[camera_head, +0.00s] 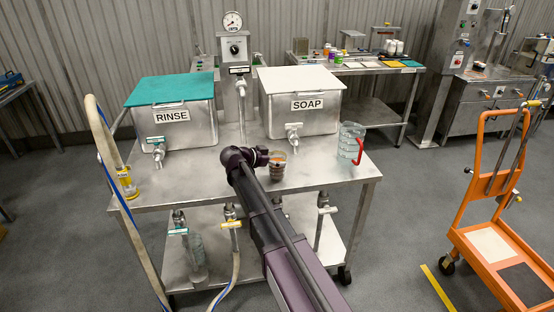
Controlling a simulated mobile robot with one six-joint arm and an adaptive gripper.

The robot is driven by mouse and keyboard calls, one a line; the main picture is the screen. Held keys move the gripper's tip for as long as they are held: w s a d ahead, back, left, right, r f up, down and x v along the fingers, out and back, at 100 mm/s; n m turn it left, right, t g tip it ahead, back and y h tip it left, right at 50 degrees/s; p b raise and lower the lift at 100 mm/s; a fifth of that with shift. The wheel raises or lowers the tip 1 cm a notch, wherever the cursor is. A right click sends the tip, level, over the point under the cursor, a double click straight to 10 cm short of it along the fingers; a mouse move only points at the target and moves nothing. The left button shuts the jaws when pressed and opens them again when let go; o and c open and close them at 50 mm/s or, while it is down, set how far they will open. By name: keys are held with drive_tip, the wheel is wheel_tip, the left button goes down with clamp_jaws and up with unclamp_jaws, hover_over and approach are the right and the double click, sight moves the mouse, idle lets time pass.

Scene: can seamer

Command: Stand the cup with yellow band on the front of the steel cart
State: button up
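The steel cart (200,188) stands in the middle, with a bare strip along its front. A small clear cup-like piece with a yellow band (127,184) is at the cart's left end, against a hose. I cannot tell whether it is a cup or a hose fitting. My arm reaches up from the bottom. The dark end of my gripper (263,157) is close to this second cup; its fingers are not distinct, and I cannot tell whether they touch it.
The RINSE tank (172,118) and SOAP tank (300,105) stand along the cart's back, taps forward. A clear jug with red handle (350,143) stands at the right end. An orange trolley (490,250) is at the right; a back bench (370,68) holds small items.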

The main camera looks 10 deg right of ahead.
drive_tip(key=shift+r, duration=0.1)
idle(0.3)
drive_tip(key=shift+a+r+p, duration=0.1)
drive_tip(key=shift+r+p, duration=0.05)
drive_tip(key=shift+p, duration=0.15)
drive_tip(key=p+v, duration=0.4)
drive_tip(key=v, duration=0.7)
drive_tip(key=shift+s+a, duration=0.2)
drive_tip(key=shift+a, duration=0.1)
drive_tip(key=shift+d, duration=0.1)
drive_tip(key=s+d+f+n+g+y, duration=0.2)
drive_tip(key=s+d+f+n+y, duration=0.15)
drive_tip(key=s+d, duration=0.2)
drive_tip(key=s+d+f+n+g+y, duration=0.2)
drive_tip(key=s+d+f+n, duration=0.15)
drive_tip(key=s, duration=0.25)
drive_tip(key=s+f+n+y, duration=0.2)
drive_tip(key=s+n+y, duration=0.1)
drive_tip(key=s, duration=0.3)
drive_tip(key=s+d+f+n+g+y, duration=0.1)
drive_tip(key=s+f+n+y, duration=0.1)
drive_tip(key=s, duration=0.4)
drive_tip(key=shift+s+f+n+y, duration=0.2)
drive_tip(key=shift+s+n+y, duration=0.2)
drive_tip(key=shift+n+y, duration=0.55)
